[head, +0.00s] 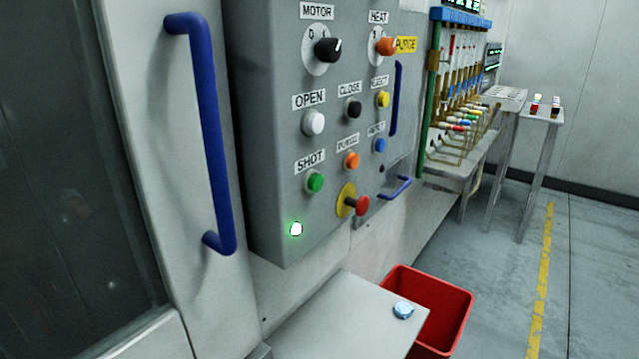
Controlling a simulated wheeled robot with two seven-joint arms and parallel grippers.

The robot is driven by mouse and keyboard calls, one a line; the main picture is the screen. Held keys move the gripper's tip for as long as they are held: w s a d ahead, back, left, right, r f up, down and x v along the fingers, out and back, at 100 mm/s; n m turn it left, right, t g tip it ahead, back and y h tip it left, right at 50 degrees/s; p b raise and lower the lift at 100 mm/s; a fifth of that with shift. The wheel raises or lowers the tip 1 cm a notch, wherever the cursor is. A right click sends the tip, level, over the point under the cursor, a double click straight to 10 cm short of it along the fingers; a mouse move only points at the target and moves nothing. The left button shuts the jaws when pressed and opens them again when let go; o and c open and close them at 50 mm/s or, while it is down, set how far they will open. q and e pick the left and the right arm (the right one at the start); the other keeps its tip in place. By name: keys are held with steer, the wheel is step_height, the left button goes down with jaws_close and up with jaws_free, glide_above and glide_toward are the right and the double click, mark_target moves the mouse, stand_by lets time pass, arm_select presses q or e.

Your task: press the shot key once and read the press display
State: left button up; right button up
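The shot key is a round green button (315,182) under a white SHOT label (310,161), on the grey control panel (270,120) in the middle of the head view. It sits in the lower left of the key rows, below the white OPEN key (313,123). A small lamp (296,229) below it glows whitish green. A green-lit display (493,56) shows far off at the upper right, and another (462,5) is cut by the top edge. They are too small to read, and I cannot tell whether either is the press display. Neither gripper is in view.
A blue door handle (208,130) stands out left of the panel. A red emergency knob (361,206) is low on the panel. Below are a grey ledge (330,325) with a small bluish disc (403,310) and a red bin (455,310). The floor at right is clear.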

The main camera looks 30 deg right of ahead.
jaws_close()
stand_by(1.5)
